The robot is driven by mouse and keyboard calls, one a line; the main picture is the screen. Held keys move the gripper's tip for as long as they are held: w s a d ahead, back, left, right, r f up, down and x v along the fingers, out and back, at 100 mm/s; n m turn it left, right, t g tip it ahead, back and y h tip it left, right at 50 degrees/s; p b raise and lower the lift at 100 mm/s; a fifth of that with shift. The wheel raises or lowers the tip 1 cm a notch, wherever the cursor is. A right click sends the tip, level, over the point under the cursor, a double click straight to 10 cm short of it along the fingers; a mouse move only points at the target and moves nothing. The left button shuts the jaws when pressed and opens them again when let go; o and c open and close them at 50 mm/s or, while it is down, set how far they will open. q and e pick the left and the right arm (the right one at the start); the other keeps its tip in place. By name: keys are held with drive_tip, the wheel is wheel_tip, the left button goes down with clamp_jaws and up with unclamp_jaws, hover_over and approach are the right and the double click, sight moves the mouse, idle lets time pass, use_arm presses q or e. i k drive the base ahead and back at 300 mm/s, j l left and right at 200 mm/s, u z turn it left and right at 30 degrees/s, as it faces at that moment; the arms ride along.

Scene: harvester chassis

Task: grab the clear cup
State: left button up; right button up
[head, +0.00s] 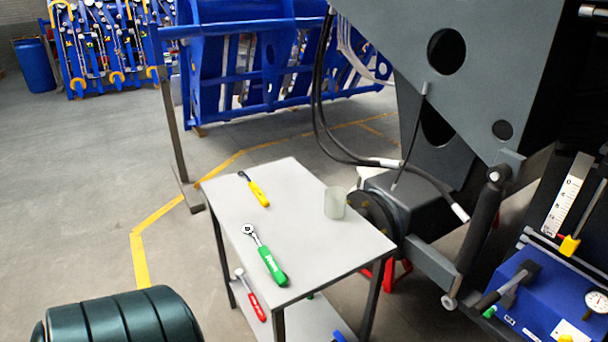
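A clear cup (335,203) stands upright on the white top of a small table, near its right edge and close to the dark machine. It looks slightly greenish and translucent, and I cannot tell whether anything is in it. Neither of my grippers shows in the head view, and nothing is touching the cup.
On the table (315,243) lie a green-handled ratchet (268,259) and a yellow-handled tool (257,192). A red-handled tool (252,297) is on the lower shelf. The grey chassis (455,85) with hanging black hoses overhangs the right side. Open floor lies left.

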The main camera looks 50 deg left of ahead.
sight(336, 196)
drive_tip(key=u, duration=1.4)
drive_tip(key=i+l, duration=0.1)
drive_tip(key=l, duration=0.15)
drive_tip(key=i+l+z, duration=0.1)
drive_tip(key=i+l, duration=0.05)
drive_tip(key=l, duration=0.05)
